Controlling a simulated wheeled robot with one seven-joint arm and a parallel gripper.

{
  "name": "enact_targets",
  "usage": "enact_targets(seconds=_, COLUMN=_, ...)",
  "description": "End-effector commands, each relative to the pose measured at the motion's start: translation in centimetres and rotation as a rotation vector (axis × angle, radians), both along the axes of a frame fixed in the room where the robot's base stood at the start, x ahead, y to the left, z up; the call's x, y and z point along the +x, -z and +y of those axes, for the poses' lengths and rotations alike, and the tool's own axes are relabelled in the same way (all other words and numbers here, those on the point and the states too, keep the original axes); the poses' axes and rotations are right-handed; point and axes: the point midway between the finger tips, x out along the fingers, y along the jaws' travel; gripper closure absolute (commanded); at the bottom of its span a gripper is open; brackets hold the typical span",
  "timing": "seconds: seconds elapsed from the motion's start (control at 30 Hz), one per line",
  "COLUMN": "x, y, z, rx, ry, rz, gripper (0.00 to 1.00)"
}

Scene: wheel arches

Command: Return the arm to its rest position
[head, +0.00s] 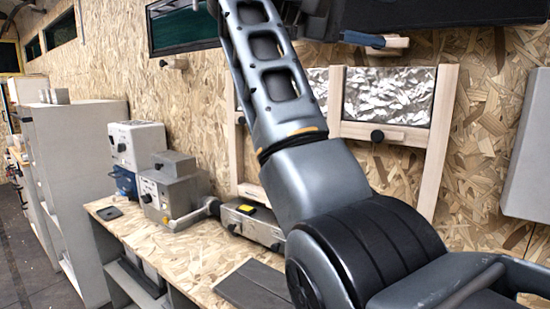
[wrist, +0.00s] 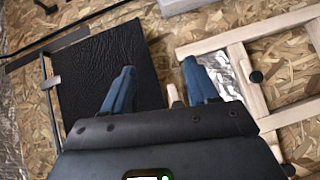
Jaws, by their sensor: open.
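My gripper (wrist: 160,92) shows in the wrist view with its two blue fingers apart and nothing between them. Past the fingers are a black textured panel (wrist: 80,75) on the left and a pale wooden frame (wrist: 256,85) on the right, against the chipboard wall. I cannot tell how far the fingertips are from them. In the head view my arm (head: 310,170) rises from the lower right to the top of the picture.
A wooden frame with foil-like panels (head: 392,97) is on the chipboard wall behind my arm. A bench (head: 190,250) holds grey devices (head: 172,185) and a white box (head: 138,143). Grey cabinets (head: 75,170) stand at left. A grey panel (head: 528,150) is at right.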

Motion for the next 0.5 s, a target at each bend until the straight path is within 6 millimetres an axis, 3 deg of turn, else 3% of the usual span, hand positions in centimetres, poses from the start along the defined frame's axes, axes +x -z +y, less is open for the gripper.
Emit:
enact_targets(seconds=0.27, x=1.6, y=3.4, z=-0.4, rx=-0.025, ry=-0.056, rz=0.019, gripper=0.41)
enact_targets(seconds=0.5, x=3.4, y=8.1, z=-1.0, rx=-0.050, ry=-0.134, rz=0.039, gripper=0.41)
